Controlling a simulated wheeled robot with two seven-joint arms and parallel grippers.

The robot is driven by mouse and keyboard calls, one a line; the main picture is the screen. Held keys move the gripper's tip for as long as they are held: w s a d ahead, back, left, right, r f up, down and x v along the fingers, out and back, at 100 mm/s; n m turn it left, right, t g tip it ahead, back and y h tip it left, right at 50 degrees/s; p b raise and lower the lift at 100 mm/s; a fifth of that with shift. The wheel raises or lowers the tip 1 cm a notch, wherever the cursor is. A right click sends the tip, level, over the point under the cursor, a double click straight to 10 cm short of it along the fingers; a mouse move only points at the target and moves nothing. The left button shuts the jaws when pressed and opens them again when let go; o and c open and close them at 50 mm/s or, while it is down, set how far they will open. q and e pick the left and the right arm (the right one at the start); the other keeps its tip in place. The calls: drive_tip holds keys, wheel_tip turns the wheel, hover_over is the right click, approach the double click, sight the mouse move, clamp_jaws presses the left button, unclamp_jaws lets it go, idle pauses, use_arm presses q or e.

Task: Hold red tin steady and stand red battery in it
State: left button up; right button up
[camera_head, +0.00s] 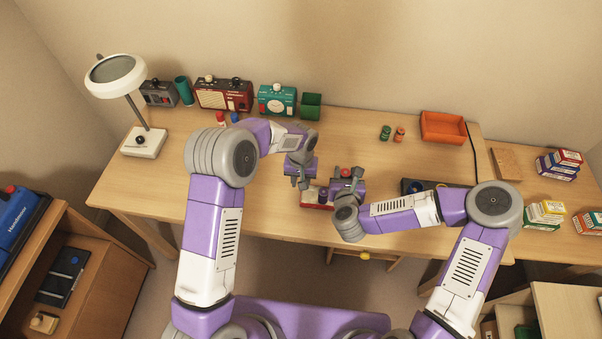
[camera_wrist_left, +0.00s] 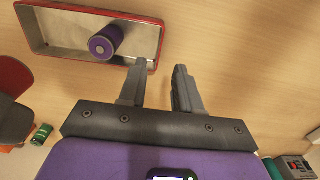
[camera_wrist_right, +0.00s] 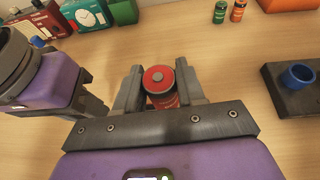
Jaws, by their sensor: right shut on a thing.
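The red tin (camera_head: 312,206), a shallow open tray, lies near the table's front edge. It also shows in the left wrist view (camera_wrist_left: 90,11), with a purple battery (camera_wrist_left: 103,44) inside that seems to stand upright. My left gripper (camera_head: 297,184) is open and empty, its fingers (camera_wrist_left: 158,76) close beside one end of the tin; contact is unclear. My right gripper (camera_head: 346,178) is shut on the red battery (camera_wrist_right: 160,88), upright between its fingers, just right of the tin in the head view. The arms partly hide the tin there.
A black pad with a blue ring (camera_wrist_right: 299,75) lies right of my right gripper. Radios (camera_head: 224,94), a green bin (camera_head: 311,105), small green and orange batteries (camera_head: 399,134) and an orange tray (camera_head: 443,128) stand along the back. The table's middle is mostly clear.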

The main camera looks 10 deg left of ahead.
use_arm(q)
wheel_tip(320, 180, down, 7)
idle(0.3)
drive_tip(key=shift+c, duration=0.5)
clamp_jaws()
use_arm(e)
drive_tip(key=shift+f, duration=5.9)
drive_tip(key=o, duration=1.2)
drive_tip(key=shift+f, duration=0.1)
